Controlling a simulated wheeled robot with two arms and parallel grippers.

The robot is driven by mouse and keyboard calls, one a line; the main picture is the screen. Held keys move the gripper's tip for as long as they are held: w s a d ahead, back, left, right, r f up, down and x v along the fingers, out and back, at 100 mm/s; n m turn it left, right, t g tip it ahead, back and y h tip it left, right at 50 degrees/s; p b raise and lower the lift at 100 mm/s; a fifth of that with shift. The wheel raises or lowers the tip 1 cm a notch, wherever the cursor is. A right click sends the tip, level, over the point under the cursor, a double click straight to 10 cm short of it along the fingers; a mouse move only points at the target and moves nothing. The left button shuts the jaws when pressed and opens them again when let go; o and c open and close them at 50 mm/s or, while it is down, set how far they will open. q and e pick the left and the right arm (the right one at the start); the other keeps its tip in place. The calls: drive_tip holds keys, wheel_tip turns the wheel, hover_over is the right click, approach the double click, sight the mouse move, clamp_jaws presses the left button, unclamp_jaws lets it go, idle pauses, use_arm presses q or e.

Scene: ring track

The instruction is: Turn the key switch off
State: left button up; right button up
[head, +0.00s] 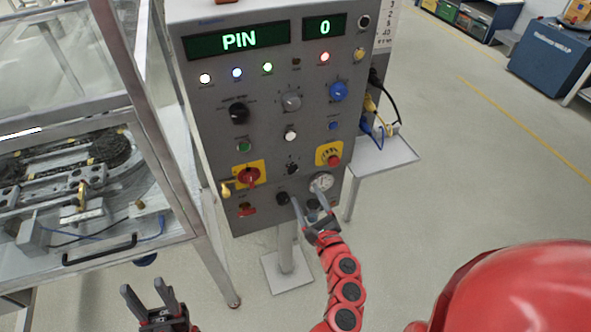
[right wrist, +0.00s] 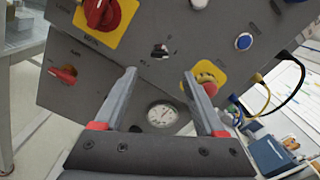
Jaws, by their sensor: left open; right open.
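The grey control panel (head: 215,120) stands upright in front of me, tilted in the right wrist view. A small dark switch with a light handle (head: 292,168), apparently the key switch, sits low in its middle. In the right wrist view this switch (right wrist: 160,50) appears beyond and between my fingertips, apart from them. Its exact setting is too small to tell. My right gripper (head: 306,193) is open and empty, in front of the panel's lower part; its fingers also show in the wrist view (right wrist: 159,72). My left gripper (head: 144,286) is open and empty, low left of the panel.
A red rotary switch (head: 249,176) on yellow is left of the small switch. A red button (head: 333,160) is right of it, and a round gauge (head: 321,182) below. A glazed machine enclosure (head: 165,185) stands left. A side shelf (head: 385,157) with cables is right.

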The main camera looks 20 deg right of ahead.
sight(294, 172)
drive_tip(key=w+p, duration=0.1)
drive_tip(key=w, duration=0.9)
drive_tip(key=shift+a+p, duration=0.2)
drive_tip(key=shift+p, duration=0.15)
drive_tip(key=shift+f, duration=0.1)
clamp_jaws()
